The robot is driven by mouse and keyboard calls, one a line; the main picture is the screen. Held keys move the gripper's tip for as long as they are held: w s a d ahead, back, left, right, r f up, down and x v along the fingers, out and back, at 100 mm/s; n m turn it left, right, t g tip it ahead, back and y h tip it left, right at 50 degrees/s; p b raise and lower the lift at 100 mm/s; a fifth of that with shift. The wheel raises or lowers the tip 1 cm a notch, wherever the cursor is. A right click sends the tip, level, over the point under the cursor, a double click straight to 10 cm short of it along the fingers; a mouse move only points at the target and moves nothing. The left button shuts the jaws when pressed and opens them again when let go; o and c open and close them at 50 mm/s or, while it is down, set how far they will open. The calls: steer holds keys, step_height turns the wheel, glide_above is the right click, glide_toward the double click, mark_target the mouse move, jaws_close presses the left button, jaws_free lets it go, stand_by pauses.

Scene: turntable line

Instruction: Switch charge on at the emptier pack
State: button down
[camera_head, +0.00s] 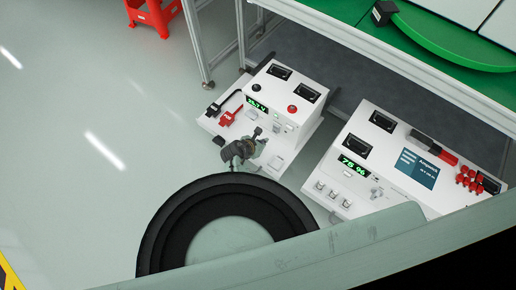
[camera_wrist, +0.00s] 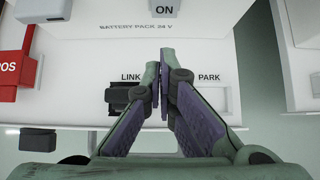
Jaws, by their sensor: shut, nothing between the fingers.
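A white battery pack (camera_head: 290,92) stands left in the head view, with a small green display (camera_head: 257,104) too small to read surely. A second white unit (camera_head: 400,140) stands to its right, its green display (camera_head: 354,166) reading about 75 %. In the wrist view the panel (camera_wrist: 90,60) reads "BATTERY PACK 24 V", with a grey ON key (camera_wrist: 165,9) above. A black switch (camera_wrist: 122,96) sits under LINK, left of PARK, partly hidden by a finger. My gripper (camera_wrist: 164,58) is shut and empty before the panel; it also shows over the left pack (camera_head: 254,138). Contact cannot be told.
A red POS block (camera_wrist: 14,72) is at the wrist view's left edge, beside a black part. Red connectors (camera_head: 469,180) sit on the right unit. A table (camera_head: 380,45) with a green disc is behind.

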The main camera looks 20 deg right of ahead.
mark_target(275, 129)
steer(key=w+d+b, duration=0.1)
steer(key=w+d+f+b, duration=0.1)
steer(key=shift+w+d+f, duration=0.1)
steer(key=shift+d, duration=0.25)
steer(key=shift+w+d, duration=0.25)
steer(key=shift+d, duration=0.1)
steer(key=shift+w+d, duration=0.1)
steer(key=shift+d, duration=0.05)
steer(key=shift+w+d+f, duration=0.1)
steer(key=shift+d, duration=0.05)
steer(key=shift+p, duration=0.35)
